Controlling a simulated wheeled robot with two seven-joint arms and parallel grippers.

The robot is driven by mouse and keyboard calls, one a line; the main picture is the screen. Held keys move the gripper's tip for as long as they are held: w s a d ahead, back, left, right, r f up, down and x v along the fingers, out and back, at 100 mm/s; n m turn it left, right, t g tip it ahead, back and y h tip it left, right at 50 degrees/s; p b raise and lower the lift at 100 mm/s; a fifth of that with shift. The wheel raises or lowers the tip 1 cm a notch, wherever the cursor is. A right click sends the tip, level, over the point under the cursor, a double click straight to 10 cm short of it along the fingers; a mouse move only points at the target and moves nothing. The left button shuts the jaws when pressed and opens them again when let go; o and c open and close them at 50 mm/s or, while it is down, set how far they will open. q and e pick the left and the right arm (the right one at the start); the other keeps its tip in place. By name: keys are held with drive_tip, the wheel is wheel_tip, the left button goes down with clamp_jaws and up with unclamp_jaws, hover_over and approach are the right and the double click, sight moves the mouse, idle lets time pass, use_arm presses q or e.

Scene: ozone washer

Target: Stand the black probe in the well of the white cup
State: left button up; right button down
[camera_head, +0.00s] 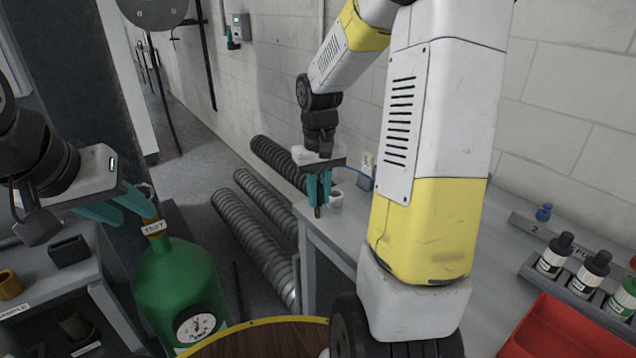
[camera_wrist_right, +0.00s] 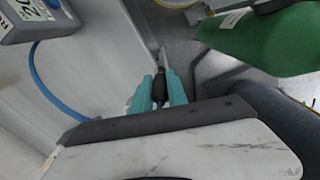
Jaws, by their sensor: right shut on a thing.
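In the head view my right gripper (camera_head: 319,192) points down with its teal fingers shut on the black probe (camera_head: 317,212), at the left edge of the right-hand table. The small white cup (camera_head: 336,200) stands on that table just right of the fingers. The probe's lower end shows below the fingertips, apart from the cup. In the right wrist view the black probe (camera_wrist_right: 160,88) sits between the teal fingers (camera_wrist_right: 160,95), its thin grey tip pointing away. The cup is mostly hidden there. My left gripper (camera_head: 135,212) is open and empty, by the green cylinder.
A green gas cylinder (camera_head: 180,285) with a gauge stands at lower left. A small meter (camera_head: 367,162) with a blue cable (camera_wrist_right: 40,75) sits behind the cup. Bottles (camera_head: 590,272) and a red tray (camera_head: 560,330) are at right. Ribbed hoses (camera_head: 255,240) lie on the floor.

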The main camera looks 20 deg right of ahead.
drive_tip(key=shift+w+d+f, duration=0.8)
drive_tip(key=shift+w+d, duration=0.6)
drive_tip(key=shift+w, duration=0.3)
drive_tip(key=shift+w+d+f, duration=0.8)
drive_tip(key=shift+w+d, duration=0.55)
drive_tip(key=shift+w, duration=0.4)
drive_tip(key=shift+w+d+f, duration=0.8)
drive_tip(key=shift+w+d, duration=0.6)
drive_tip(key=shift+w, duration=0.3)
drive_tip(key=shift+f, duration=0.1)
drive_tip(key=c, duration=1.3)
unclamp_jaws()
